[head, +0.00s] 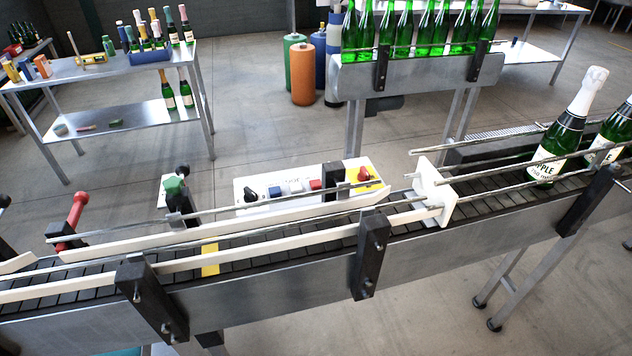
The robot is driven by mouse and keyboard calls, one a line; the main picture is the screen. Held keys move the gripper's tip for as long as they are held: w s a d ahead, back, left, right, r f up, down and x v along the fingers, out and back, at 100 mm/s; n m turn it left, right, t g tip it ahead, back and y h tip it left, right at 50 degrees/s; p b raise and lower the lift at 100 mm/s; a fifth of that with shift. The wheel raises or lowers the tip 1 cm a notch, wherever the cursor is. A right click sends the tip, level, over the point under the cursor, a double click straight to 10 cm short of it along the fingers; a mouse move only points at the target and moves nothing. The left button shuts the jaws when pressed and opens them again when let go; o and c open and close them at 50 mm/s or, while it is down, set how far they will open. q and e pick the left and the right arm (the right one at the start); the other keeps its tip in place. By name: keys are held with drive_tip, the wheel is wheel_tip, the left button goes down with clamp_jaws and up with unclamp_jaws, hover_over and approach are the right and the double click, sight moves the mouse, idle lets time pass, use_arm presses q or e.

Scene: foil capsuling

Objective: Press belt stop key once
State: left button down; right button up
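A white control panel (240,187) stands just behind the conveyor belt, in the middle of the head view. It carries a black knob (250,195), a blue key (274,191), pale keys (293,187) and a red key (315,184). At its right end is a red knob (365,174) on a yellow patch. The panel lettering is too small to read, so I cannot tell which is the belt stop key. A dark post and guide rails cover part of the panel. Neither of my grippers is in view.
The conveyor belt (240,262) crosses the view, with rails and dark brackets (369,258). A white plate (432,190) stands across it, left of white-capped bottles (562,135). A red-handled lever (77,212) is at left. Green bottles (405,28) stand behind.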

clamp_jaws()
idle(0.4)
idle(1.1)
